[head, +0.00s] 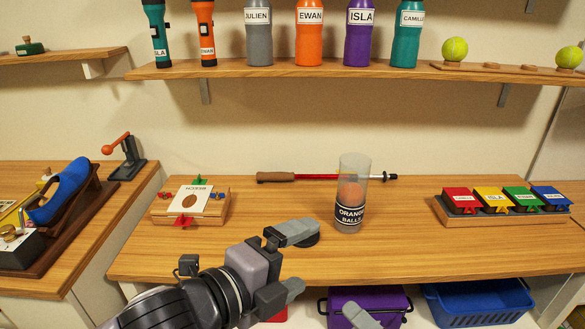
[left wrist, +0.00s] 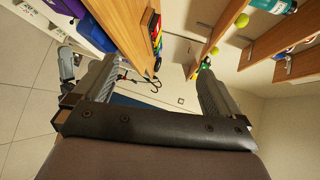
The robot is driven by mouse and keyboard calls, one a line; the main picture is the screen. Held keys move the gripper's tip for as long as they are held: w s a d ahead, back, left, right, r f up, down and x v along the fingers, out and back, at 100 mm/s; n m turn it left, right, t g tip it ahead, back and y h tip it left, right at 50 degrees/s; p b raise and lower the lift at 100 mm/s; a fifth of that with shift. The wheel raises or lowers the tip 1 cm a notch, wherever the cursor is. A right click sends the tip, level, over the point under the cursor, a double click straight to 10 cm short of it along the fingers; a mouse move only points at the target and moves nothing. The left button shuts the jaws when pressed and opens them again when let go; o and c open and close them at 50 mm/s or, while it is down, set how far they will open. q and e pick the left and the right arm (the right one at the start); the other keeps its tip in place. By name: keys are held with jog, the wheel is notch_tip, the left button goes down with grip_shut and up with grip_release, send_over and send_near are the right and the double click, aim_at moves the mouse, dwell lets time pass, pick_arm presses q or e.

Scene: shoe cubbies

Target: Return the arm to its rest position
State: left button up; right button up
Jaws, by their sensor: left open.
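My left arm (head: 185,305) comes in from the lower left, in front of the wooden counter. My left gripper (head: 306,260) is at the counter's front edge, with its fingers apart and nothing between them. In the left wrist view the two fingers of my left gripper (left wrist: 158,70) are wide apart and the gap is empty. A grey tip at the bottom of the head view, right of my left gripper, looks like part of my right gripper; the rest is out of frame. A grey gripper part also shows at the left of the left wrist view.
A clear cup labelled for orange balls (head: 351,212) stands on the counter (head: 285,210), right of my left gripper. A flower-press-like block (head: 190,203) and a rack of coloured boxes (head: 505,200) stand to either side. Purple (head: 370,300) and blue (head: 478,303) bins sit below. Bottles line the shelf (head: 330,70).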

pick_arm(q)
jog(key=s+a+f+n+y, duration=0.1)
jog(key=a+f+n+y, duration=0.1)
jog(key=a+f+n, duration=0.45)
jog(key=s+a+f+n+t+y, duration=0.1)
jog(key=s+a+f+n+y, duration=0.15)
jog(key=f+n, duration=0.55)
jog(key=s+a+f+n+y, duration=0.1)
jog(key=a+f+n, duration=0.4)
jog(key=f, duration=0.4)
jog(key=s+a+f+n+g+y, duration=0.1)
jog(key=s+a+f+n+y, duration=0.2)
jog(key=s+a+f+n, duration=0.2)
jog(key=s+a+f, duration=0.1)
jog(key=s+f, duration=0.1)
jog(key=s, duration=0.1)
jog(key=shift+a+f+p, duration=0.3)
jog(key=shift+f+p, duration=0.05)
pick_arm(e)
jog(key=s+d+f+m+g+h, duration=0.2)
jog(key=s+f+m, duration=0.4)
jog(key=m, duration=0.7)
jog(key=s+d+f+m+g+h, duration=0.2)
jog(key=s+d+f+m+h, duration=0.3)
jog(key=m, duration=0.7)
notch_tip(320, 180, down, 2)
jog(key=shift+s+d+m+h, duration=0.35)
jog(key=shift+s+d, duration=0.25)
jog(key=shift+s, duration=0.2)
